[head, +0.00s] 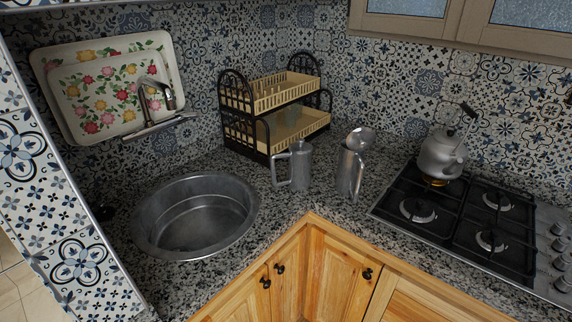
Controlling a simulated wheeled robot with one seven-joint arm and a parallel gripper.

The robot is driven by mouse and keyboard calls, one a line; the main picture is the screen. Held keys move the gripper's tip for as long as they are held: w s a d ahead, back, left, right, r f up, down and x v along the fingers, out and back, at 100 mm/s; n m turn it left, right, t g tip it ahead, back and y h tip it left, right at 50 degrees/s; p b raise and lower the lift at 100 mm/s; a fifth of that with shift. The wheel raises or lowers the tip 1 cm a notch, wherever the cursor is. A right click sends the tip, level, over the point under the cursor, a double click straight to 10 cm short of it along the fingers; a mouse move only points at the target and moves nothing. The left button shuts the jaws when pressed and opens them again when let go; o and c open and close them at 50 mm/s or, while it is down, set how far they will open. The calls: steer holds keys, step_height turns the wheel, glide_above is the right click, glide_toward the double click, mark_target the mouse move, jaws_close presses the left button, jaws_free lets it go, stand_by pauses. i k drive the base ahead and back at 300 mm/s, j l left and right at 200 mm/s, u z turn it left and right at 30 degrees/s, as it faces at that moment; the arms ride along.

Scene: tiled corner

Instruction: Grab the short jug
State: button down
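Two grey metal jugs stand close together on the speckled stone counter, between the sink and the hob. The left jug (301,167) is upright, with its handle on its left side, and looks the shorter of the two. The right jug (348,175) looks taller and narrower, with a rounded shiny part (361,138) at its top; I cannot tell whether that part belongs to it. A small gap of counter separates the jugs. My gripper is not in view.
A round steel sink (195,250) lies left of the jugs. A two-tier dish rack (292,134) stands close behind the left jug. A kettle (441,158) sits on the gas hob (458,208) at right. Wooden cabinets (335,268) are below the counter's front edge.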

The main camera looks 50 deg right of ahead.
mark_target(299, 169)
steer(key=i+j+z, duration=0.1)
steer(key=i+z, duration=0.25)
steer(key=i+j+z, duration=0.1)
steer(key=z, duration=0.25)
steer(key=i+j+z, duration=0.2)
steer(key=z, duration=0.15)
